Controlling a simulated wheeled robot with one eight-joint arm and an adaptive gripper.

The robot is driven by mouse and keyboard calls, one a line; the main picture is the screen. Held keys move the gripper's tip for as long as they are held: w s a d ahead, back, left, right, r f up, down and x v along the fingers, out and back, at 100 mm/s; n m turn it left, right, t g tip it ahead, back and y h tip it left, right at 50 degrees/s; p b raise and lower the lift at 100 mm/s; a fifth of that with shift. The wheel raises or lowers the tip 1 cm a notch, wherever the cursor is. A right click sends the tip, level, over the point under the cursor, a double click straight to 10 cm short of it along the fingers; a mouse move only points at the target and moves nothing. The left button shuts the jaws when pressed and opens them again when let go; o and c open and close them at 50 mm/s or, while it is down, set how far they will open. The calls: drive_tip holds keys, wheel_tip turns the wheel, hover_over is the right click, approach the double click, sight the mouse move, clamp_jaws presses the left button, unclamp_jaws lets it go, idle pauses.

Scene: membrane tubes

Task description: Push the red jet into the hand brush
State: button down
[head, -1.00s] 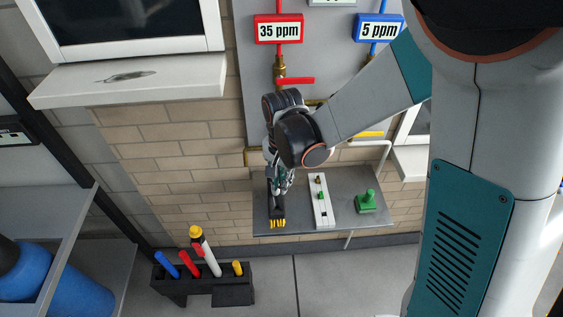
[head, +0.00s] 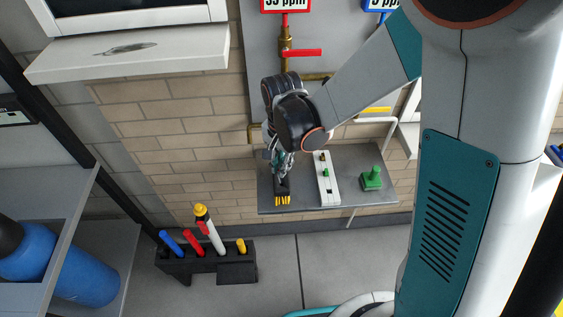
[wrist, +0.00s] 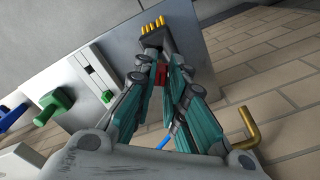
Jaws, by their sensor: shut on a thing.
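The hand brush (head: 282,190) is black with yellow bristles and lies on a grey shelf, bristles toward the front edge. It also shows in the wrist view (wrist: 155,36), just beyond my fingertips. My gripper (head: 280,168) is at the rear end of the brush, pointing down toward it. In the wrist view my gripper (wrist: 160,78) is shut on a small red piece, which looks like the red jet (wrist: 161,74). Most of the jet is hidden by the fingers. I cannot tell whether it touches the brush or sits inside it.
A white block (head: 326,178) with small fittings and a green stand (head: 372,178) are on the shelf (head: 350,160), right of the brush. Pipes and a red valve handle (head: 302,53) are on the wall above. A black rack (head: 235,265) with coloured tubes stands below left.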

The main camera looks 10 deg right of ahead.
drive_tip(key=shift+f+b, duration=1.4)
drive_tip(key=shift+f, duration=0.5)
drive_tip(key=shift+f+b, duration=1.5)
drive_tip(key=shift+b, duration=0.25)
idle(0.5)
drive_tip(key=c, duration=1.6)
unclamp_jaws()
drive_tip(key=shift+o, duration=0.2)
drive_tip(key=shift+r, duration=3.75)
drive_tip(key=shift+c, duration=0.5)
